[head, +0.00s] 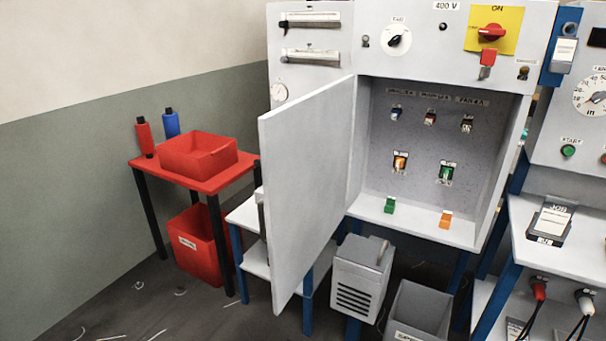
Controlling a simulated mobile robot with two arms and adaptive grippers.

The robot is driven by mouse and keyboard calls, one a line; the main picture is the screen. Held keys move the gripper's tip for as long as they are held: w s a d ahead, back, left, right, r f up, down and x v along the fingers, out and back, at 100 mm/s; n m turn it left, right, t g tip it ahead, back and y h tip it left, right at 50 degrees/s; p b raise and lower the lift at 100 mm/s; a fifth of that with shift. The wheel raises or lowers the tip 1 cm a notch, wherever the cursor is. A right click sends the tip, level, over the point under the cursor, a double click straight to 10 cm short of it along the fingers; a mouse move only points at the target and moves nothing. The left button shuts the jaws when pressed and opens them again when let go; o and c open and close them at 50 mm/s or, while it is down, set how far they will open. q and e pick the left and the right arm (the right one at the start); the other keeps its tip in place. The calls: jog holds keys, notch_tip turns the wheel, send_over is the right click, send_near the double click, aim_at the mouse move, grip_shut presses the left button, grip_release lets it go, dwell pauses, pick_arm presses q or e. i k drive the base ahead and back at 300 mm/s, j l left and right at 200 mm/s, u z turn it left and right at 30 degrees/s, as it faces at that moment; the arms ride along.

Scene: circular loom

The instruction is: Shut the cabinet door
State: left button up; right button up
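The cabinet door (312,190) is a light grey panel in the head view. It stands wide open, swung out toward me from the left side of the cabinet opening. The grey cabinet (349,60) shows its inside (440,150), with several small coloured switches on the back wall. A green piece (390,205) and an orange piece (445,219) are at the front of the cabinet floor. Neither my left gripper nor my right gripper is in view.
A red table (190,179) with a red bin (198,155) stands left of the door. A grey box with a slotted front (360,280) and a grey open bin (420,310) are below the cabinet. A control panel (577,110) and shelf stand at right. Thread scraps lie on the floor.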

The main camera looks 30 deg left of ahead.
aim_at(304, 142)
jog(key=j+z, duration=0.1)
jog(key=j, duration=0.8)
jog(key=j+z, duration=0.15)
jog(key=j, duration=0.7)
jog(key=k+j+z, duration=0.1)
jog(key=j, duration=0.75)
